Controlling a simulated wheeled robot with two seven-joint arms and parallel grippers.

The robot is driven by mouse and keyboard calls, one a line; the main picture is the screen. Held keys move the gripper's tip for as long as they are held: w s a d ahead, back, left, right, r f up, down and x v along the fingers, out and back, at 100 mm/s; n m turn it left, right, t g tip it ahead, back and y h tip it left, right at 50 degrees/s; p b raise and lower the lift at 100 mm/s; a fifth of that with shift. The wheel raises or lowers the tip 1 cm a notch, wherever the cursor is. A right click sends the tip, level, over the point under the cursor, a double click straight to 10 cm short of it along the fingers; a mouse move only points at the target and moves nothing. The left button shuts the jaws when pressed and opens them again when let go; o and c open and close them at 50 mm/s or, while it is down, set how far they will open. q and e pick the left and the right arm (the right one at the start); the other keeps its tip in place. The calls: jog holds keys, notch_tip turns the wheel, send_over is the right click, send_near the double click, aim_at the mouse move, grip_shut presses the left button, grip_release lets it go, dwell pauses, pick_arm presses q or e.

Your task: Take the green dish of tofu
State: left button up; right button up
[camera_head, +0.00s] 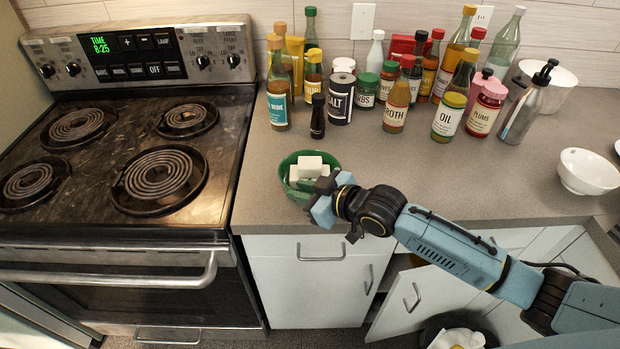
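The green dish (286,181) sits near the front edge of the grey counter, just right of the stove. White tofu blocks (309,167) lie in it. My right gripper (320,198) reaches in from the right and is at the dish's front right side, overlapping its rim in the camera_head view. The gripper hides part of the dish, so I cannot tell whether its fingers are open or closed on the rim. My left gripper is not in view.
Several bottles and jars, such as the oil bottle (448,117), stand behind the dish. The stove (150,225) is on the left. A white bowl (588,172) is at the right. A cabinet door (410,302) stands open below my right arm.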

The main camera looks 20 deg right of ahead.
grip_shut()
jog(key=shift+f, duration=0.1)
